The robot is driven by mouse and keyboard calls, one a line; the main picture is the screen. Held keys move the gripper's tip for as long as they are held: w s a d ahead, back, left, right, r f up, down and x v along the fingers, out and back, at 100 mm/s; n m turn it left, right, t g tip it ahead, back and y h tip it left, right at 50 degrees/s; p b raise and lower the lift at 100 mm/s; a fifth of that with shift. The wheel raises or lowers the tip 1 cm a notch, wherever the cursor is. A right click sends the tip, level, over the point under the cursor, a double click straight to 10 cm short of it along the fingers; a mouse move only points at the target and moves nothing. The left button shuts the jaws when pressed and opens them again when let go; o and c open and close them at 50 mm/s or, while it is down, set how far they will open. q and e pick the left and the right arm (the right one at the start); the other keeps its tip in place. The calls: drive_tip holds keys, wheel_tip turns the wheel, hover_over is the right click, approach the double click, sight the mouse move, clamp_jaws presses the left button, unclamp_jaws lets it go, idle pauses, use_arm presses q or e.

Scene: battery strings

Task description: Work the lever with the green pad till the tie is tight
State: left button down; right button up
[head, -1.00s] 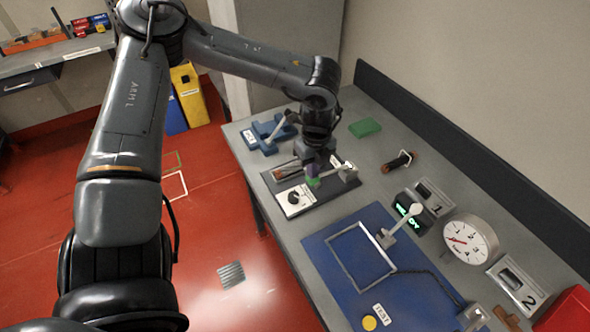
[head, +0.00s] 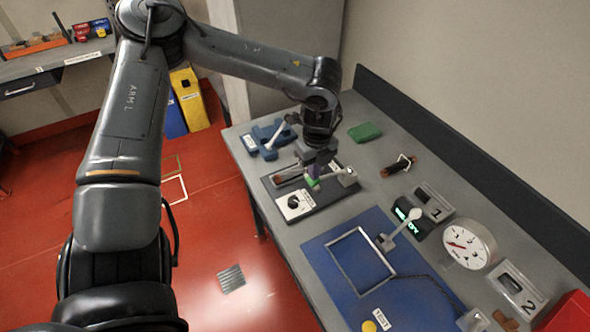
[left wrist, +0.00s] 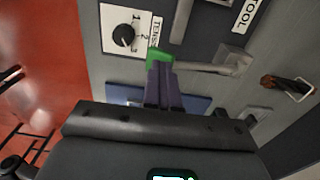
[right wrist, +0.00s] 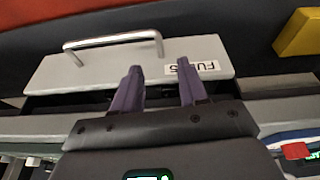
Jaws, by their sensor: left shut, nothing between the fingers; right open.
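The green pad (head: 313,183) is on the end of a grey metal lever (head: 340,177) on a dark tool plate (head: 318,207). In the left wrist view the pad (left wrist: 158,56) lies right at the tips of my left gripper (left wrist: 160,68), whose fingers are together with nothing between them. The left gripper (head: 317,174) points down at the pad; I cannot tell how firmly it touches. A brown cylinder (head: 288,178) lies on the plate, partly hidden; its tie is not clear. My right gripper (right wrist: 160,78) is open and empty, before a drawer front with a handle.
A white dial marked TENSION (head: 294,203) sits on the plate's near corner. A blue fixture (head: 267,136), a green block (head: 364,131) and another brown cylinder (head: 398,165) stand around it. A blue mat (head: 335,285) and a round gauge (head: 469,244) are at the right.

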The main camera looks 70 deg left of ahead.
use_arm(q)
drive_tip(key=r, duration=0.1)
drive_tip(key=w+r+p, duration=0.1)
drive_tip(key=r, duration=0.1)
drive_tip(key=r+p, duration=0.1)
drive_tip(key=shift+w+r, duration=0.25)
drive_tip(key=shift+w, duration=0.15)
wheel_tip(320, 180, up, 3)
drive_tip(key=shift+s+r+p, duration=0.1)
drive_tip(key=shift+p, duration=1.1)
use_arm(e)
drive_tip(key=r, duration=0.5)
drive_tip(key=shift+w, duration=0.35)
drive_tip(key=shift+a+f, duration=0.1)
drive_tip(key=shift+f, duration=0.05)
